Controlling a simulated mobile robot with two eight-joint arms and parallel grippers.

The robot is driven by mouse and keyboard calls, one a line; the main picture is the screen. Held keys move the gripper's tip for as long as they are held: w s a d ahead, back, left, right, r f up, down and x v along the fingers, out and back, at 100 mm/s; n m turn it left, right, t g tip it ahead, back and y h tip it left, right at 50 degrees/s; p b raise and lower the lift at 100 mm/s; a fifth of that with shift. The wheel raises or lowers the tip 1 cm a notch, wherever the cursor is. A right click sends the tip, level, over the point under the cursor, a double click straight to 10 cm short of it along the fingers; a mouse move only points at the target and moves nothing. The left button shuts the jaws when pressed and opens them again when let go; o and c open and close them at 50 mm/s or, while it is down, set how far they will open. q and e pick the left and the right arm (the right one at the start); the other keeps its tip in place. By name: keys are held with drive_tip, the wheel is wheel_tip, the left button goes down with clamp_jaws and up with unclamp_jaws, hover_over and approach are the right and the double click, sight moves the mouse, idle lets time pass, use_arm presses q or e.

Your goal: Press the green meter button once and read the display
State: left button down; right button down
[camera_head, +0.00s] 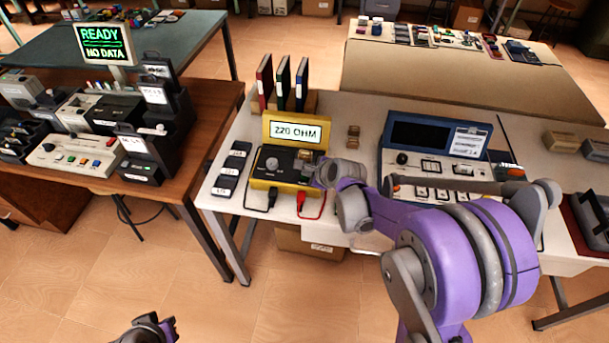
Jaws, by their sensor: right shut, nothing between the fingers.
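The yellow meter (258,178) stands on the white table, and its raised display (297,130) reads "220 OHM". A grey knob (272,164) sits on its dark panel. My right gripper (311,172) is shut and empty at the right side of the meter's panel. I cannot tell whether it touches the meter. No green button shows on the meter; the gripper and arm cover part of its right side. My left gripper (155,326) is low at the bottom edge, away from the tables, and its jaw state is unclear.
Black and red leads (301,201) hang at the meter's front. Black blocks (230,170) lie left of it, and upright binders (283,82) stand behind. A blue instrument (440,125) stands to the right. A screen on the brown table (216,92) reads "READY NO DATA".

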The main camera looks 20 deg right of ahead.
sight(308, 179)
idle(0.5)
use_arm(q)
drive_tip(key=shift+w+r+p, duration=0.2)
drive_tip(key=shift+r+p, duration=0.25)
drive_tip(key=shift+r, duration=0.05)
use_arm(e)
drive_tip(key=shift+r, duration=0.85)
